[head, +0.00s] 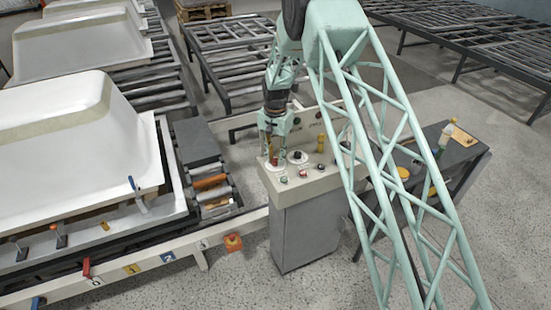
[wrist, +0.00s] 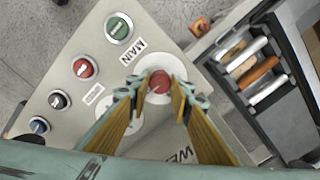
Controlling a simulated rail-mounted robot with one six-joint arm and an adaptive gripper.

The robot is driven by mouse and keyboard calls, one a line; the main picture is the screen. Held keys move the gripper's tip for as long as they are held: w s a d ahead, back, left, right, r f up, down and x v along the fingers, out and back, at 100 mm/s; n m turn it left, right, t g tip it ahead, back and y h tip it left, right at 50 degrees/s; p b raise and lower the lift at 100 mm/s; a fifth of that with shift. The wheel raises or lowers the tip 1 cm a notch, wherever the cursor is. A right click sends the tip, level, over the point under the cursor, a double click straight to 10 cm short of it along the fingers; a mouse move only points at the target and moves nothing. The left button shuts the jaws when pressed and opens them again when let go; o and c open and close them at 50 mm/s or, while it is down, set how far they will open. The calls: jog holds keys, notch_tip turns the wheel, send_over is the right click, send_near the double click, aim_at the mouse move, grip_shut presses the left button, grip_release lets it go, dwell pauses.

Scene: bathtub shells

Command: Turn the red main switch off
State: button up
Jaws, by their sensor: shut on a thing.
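The red main switch (wrist: 159,81) is a round red knob on a white disc, beside the label MAIN (wrist: 134,52) on the beige control panel (wrist: 150,25). My gripper (wrist: 158,90) is shut on the red knob, with one yellow-padded finger on each side of it. In the head view, my gripper (head: 273,150) points down at the left dial of the panel (head: 300,186), and the fingers mostly hide the knob there. I cannot tell which way the knob is turned.
A second dial with a black knob (head: 297,155) sits just right of my gripper. A roller conveyor with a white tub shell (head: 75,140) stands left; a dark bench (head: 440,160) stands right.

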jog(key=shift+f+n+b, duration=0.1)
jog(key=shift+n+b, duration=0.35)
jog(key=shift+n, duration=0.05)
jog(key=n+b, duration=0.2)
jog(key=n, duration=0.1)
jog(key=shift+n+b, duration=0.4)
jog(key=n+b, duration=0.2)
jog(key=n, duration=0.3)
jog(key=n+b, duration=0.2)
jog(key=n, duration=0.2)
jog(key=shift+n, duration=0.3)
jog(key=shift+n+b, duration=0.4)
jog(key=shift+n, duration=1.4)
jog(key=o, duration=0.9)
jog(key=shift+r, duration=0.2)
